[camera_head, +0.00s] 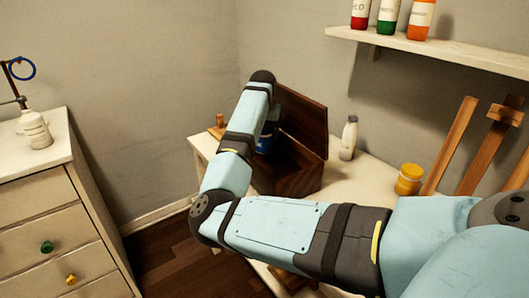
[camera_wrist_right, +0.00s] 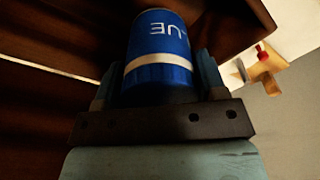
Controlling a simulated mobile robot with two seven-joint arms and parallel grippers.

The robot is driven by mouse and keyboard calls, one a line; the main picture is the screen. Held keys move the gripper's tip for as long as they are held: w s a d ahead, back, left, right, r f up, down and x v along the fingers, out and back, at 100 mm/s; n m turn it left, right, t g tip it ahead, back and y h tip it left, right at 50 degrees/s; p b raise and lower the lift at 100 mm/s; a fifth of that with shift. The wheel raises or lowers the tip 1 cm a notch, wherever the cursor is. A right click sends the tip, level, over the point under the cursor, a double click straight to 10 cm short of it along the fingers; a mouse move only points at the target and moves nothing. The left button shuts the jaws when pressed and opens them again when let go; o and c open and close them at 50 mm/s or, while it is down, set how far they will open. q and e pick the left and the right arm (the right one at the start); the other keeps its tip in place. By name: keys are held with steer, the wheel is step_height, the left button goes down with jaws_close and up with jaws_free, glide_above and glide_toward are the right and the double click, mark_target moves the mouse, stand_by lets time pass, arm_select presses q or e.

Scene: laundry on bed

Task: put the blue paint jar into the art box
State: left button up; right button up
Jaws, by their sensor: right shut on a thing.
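The blue paint jar (camera_wrist_right: 160,45) fills the middle of the right wrist view, with a pale band and the letters "UE" showing. My right gripper (camera_wrist_right: 157,80) is shut on it, one finger on each side. In the head view a bit of the blue jar (camera_head: 265,144) shows beside my forearm, at the opening of the art box. The art box (camera_head: 298,180) is dark wood, on the white table, with its lid (camera_head: 303,122) standing open. My arm hides part of the box and most of the jar. Whether the jar touches the box floor cannot be told. My left gripper is not in view.
A white bottle (camera_head: 349,138) and a yellow-orange jar (camera_head: 408,179) stand on the table (camera_head: 365,178) right of the box. Wooden easel parts (camera_head: 450,145) rise at the right. A shelf (camera_head: 430,47) above holds red, green and orange bottles. A dresser (camera_head: 50,205) stands at left.

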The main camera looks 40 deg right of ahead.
mark_target(264, 141)
step_height(264, 141, down, 6)
steer(key=shift+r+b, duration=0.25)
steer(key=shift+b, duration=0.6)
steer(key=shift+f, duration=0.2)
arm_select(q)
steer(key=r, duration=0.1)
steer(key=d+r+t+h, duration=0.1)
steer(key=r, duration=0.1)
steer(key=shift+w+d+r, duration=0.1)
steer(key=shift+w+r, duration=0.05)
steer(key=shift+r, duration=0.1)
arm_select(e)
steer(key=shift+r, duration=0.15)
steer(key=o, duration=1.1)
steer(key=shift+f, duration=0.2)
steer(key=shift+c, duration=0.2)
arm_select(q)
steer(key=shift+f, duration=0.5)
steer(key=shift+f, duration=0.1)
